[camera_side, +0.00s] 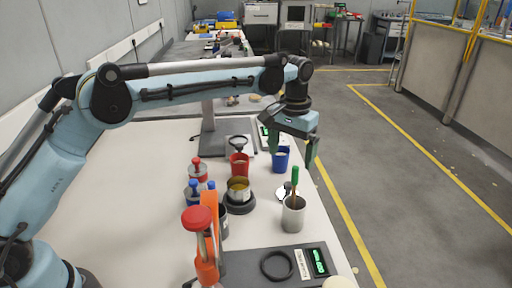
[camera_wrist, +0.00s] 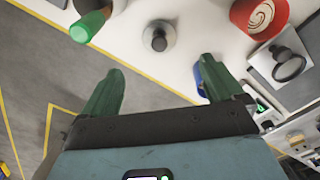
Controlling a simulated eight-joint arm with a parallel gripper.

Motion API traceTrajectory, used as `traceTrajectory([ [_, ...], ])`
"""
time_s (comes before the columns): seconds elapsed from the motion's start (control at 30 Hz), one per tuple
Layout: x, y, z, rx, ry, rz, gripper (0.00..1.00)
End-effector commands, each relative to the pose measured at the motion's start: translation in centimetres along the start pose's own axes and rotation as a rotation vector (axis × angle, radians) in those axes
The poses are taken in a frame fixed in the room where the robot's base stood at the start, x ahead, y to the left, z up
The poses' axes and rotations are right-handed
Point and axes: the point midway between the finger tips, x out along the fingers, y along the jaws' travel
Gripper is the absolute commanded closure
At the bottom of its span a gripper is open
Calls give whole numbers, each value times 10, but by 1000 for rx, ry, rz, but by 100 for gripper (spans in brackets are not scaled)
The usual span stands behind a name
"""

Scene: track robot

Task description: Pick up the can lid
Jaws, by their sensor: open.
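The can lid (camera_wrist: 152,50) looks like a pale metal disc with a dark knob on top. It lies on the white bench, and in the side view (camera_side: 281,194) it sits just behind and left of a grey cup that partly hides it. My gripper (camera_side: 292,150) is open and empty, above the bench near its right edge, fingers pointing down. In the wrist view my gripper (camera_wrist: 161,67) has its green fingers spread wide, with the lid beyond the gap between them and not touched. An open metal can (camera_side: 238,190) stands on a dark round base left of the lid.
A grey cup (camera_side: 293,217) holds a green-handled tool (camera_wrist: 88,27) that stands up close to the lid. A blue cup (camera_side: 281,160) and a red cup (camera_side: 239,165) stand behind. Bottles and an orange tool (camera_side: 209,225) crowd the left. A scale (camera_side: 318,262) lies in front.

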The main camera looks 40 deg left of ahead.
Motion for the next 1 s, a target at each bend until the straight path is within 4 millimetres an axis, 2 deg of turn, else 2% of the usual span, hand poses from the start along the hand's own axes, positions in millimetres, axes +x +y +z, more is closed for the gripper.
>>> traceTrajectory([
  [0.1, 20, 0, 0, 0, 0, 0, 6],
  [0.3, 48, 0, 0, 0, 0, 0, 6],
  [0.53, 64, 0, 0, 0, 0, 0, 6],
  [0.8, 100, 1, 0, 0, 0, 0, 6],
  [1.0, 108, 1, 0, 0, 0, 0, 6],
])
